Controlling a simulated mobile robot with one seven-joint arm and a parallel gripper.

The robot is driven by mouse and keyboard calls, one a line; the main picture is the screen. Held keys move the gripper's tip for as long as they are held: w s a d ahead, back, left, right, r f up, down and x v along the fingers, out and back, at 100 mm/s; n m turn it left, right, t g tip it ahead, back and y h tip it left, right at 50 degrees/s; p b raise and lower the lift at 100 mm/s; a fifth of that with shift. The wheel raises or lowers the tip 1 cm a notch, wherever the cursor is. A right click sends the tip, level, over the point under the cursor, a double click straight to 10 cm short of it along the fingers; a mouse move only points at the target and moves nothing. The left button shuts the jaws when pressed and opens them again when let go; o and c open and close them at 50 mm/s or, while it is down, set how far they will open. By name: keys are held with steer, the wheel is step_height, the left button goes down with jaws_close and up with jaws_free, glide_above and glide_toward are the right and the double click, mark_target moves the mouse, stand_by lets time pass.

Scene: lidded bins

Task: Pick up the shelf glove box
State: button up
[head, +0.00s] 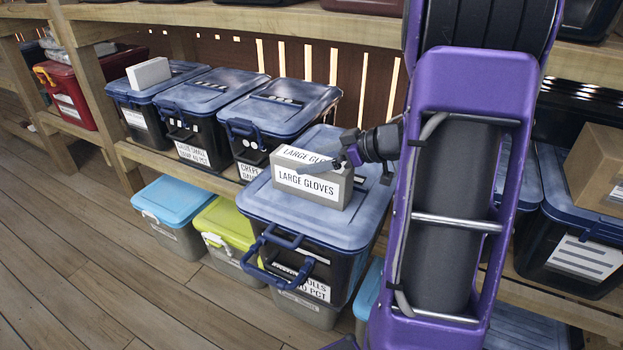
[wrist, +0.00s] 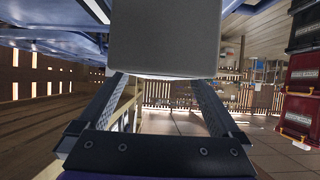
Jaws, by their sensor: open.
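The glove box (head: 308,188) is a grey carton with white "LARGE GLOVES" labels. It sits on the blue lid of a dark bin that juts out from the lower shelf. My gripper (head: 338,160) comes in from the right, over the box's top right end, and hides part of its upper label. In the wrist view, the box (wrist: 163,38) is a plain grey face at the top centre. My open gripper (wrist: 163,80) has one finger toward each side of it. I cannot tell whether the fingers touch the box.
The bin under the box has a blue lid (head: 268,205) and blue handles. Several blue-lidded bins (head: 285,100) stand in a row behind it, one bearing a pale block (head: 148,74). A brown carton (head: 597,168) is at right. An upper shelf (head: 230,20) runs above. Floor at left is clear.

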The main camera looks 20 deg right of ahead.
mark_target(301, 162)
steer(key=b+x, duration=0.1)
steer(key=x, duration=0.4)
steer(key=shift+w+f, duration=0.15)
steer(key=shift+f, duration=0.05)
steer(key=shift+d+r, duration=0.1)
steer(key=c, duration=1.6)
